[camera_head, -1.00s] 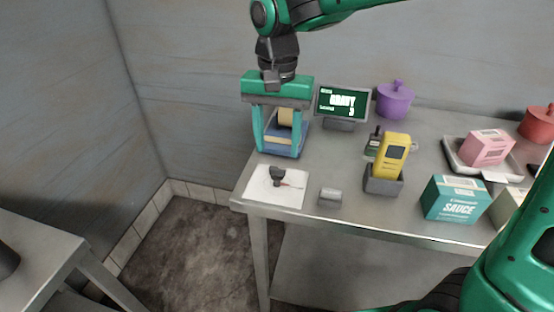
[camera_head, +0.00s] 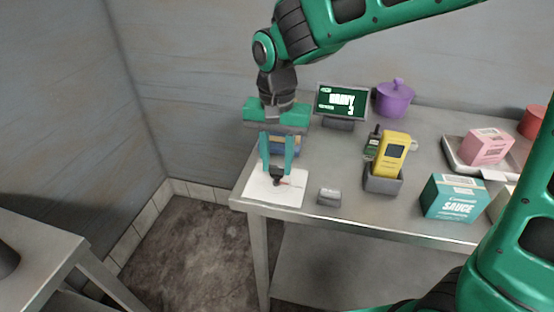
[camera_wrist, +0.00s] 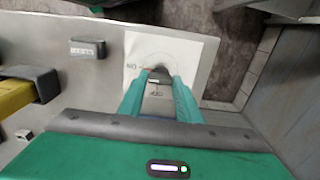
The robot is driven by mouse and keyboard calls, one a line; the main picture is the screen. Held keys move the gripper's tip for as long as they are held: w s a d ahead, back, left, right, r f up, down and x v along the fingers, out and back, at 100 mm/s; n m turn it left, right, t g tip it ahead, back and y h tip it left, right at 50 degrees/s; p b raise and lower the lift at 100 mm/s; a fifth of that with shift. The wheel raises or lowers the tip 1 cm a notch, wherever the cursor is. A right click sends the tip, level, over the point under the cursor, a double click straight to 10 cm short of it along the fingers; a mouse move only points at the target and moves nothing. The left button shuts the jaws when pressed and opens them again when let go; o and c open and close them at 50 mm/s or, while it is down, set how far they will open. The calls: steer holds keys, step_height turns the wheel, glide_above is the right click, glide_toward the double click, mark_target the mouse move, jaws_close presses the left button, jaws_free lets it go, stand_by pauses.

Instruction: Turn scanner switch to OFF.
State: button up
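The scanner switch is a white plate (camera_head: 262,194) with a small dark knob (camera_head: 277,180), at the table's front left corner. A thin reddish mark runs from the knob toward the right in the head view. In the wrist view the plate (camera_wrist: 196,50) carries small lettering left of the knob, possibly ON, and lettering below it that resembles OFF. My gripper (camera_head: 278,172) points down over the plate, fingers apart, one each side of the knob. It also shows in the wrist view (camera_wrist: 159,76). I cannot tell whether the fingers touch the knob.
A small grey block (camera_head: 329,196) sits right of the plate. A yellow handheld device (camera_head: 391,153) stands in a grey holder (camera_head: 383,184). A screen (camera_head: 342,102) and a purple pot (camera_head: 395,98) stand behind. A teal sauce box (camera_head: 454,198) and a pink box (camera_head: 487,146) are right.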

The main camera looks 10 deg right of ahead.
steer(key=shift+n, duration=0.3)
steer(key=n, duration=0.3)
steer(key=shift+n, duration=0.3)
steer(key=n, duration=0.9)
steer(key=shift+n, duration=2.3)
steer(key=shift+d, duration=0.1)
steer(key=o, duration=1)
steer(key=shift+o, duration=0.2)
